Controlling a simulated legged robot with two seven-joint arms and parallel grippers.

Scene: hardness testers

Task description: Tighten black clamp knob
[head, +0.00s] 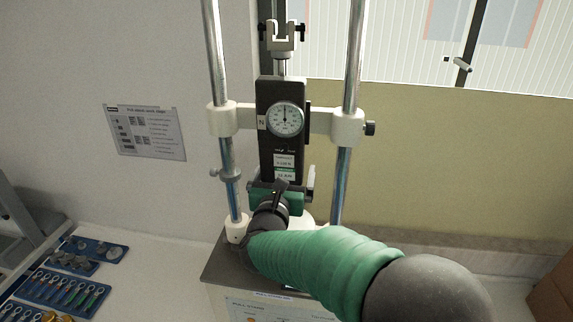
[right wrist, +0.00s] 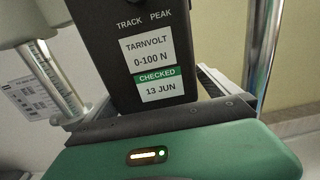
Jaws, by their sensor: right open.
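A black clamp knob (head: 370,128) sticks out to the right from the white collar (head: 347,127) on the right chrome column of the test stand. The black force gauge (head: 281,150) with its round dial hangs between the two columns. My right gripper (head: 282,181) is in front of the gauge's lower end, below and left of the knob, apart from it. Its jaws are open and hold nothing that I can see. In the right wrist view, the gauge's label (right wrist: 155,68) is close behind my green gripper body; the knob is not visible there. My left gripper is out of view.
A blue tray (head: 60,290) of ring-ended tools and another blue tray (head: 96,248) lie on the white bench at the left. A notice (head: 146,132) is on the wall. The left column (head: 216,60) carries a small grey clamp (head: 225,174).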

